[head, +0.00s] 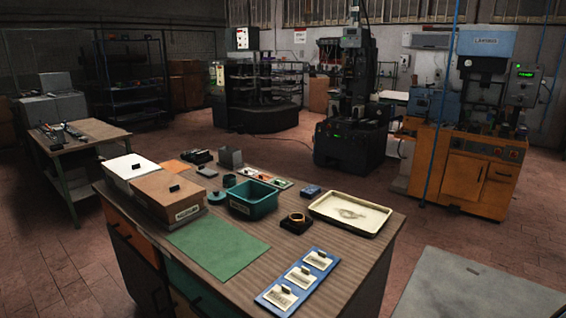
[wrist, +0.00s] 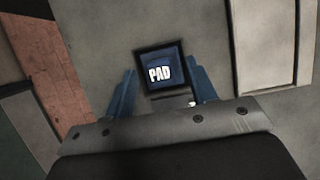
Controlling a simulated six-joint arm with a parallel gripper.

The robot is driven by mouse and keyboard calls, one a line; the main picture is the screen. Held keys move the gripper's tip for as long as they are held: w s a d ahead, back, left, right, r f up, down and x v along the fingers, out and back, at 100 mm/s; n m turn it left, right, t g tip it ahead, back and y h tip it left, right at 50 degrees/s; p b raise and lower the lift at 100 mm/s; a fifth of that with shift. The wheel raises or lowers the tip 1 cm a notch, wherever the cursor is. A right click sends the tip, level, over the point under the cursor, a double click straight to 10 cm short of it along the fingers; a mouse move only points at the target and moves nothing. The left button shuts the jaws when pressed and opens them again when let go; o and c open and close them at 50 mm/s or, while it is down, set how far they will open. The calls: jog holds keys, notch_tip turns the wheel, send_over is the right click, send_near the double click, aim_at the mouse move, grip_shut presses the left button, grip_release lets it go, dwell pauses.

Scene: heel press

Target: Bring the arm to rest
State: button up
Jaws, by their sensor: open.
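In the wrist view my gripper (wrist: 161,75) shows two blue fingers standing apart, with a visible gap between them. A square dark-framed block with a blue face and white letters "PAD" (wrist: 159,72) shows between and beyond the fingertips. I see no finger closed on it, and I cannot tell how far beyond the fingertips it lies. My gripper and arm do not show clearly in the head view.
The head view shows a wooden workbench (head: 345,208) with a teal bin (head: 251,203), a cream tray (head: 352,214), a green mat (head: 217,247) and a blue card board (head: 298,280). Machines stand behind, including an orange-based one (head: 460,172). Grey surface (wrist: 199,30) surrounds the PAD block.

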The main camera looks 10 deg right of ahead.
jog(key=v, duration=1.7)
jog(key=x, duration=1.6)
jog(key=shift+w+a+f, duration=0.1)
jog(key=shift+f, duration=0.2)
jog(key=shift+w, duration=0.1)
notch_tip(320, 180, up, 5)
jog(key=shift+r, duration=0.1)
jog(key=d+r+m+h, duration=0.1)
jog(key=m, duration=0.2)
jog(key=d+r+m+h, duration=0.1)
jog(key=m, duration=0.3)
jog(key=s+d+m+t+h, duration=0.1)
jog(key=m+h, duration=0.1)
jog(key=m, duration=0.2)
jog(key=shift+d+r, duration=0.25)
jog(key=shift+r, duration=0.15)
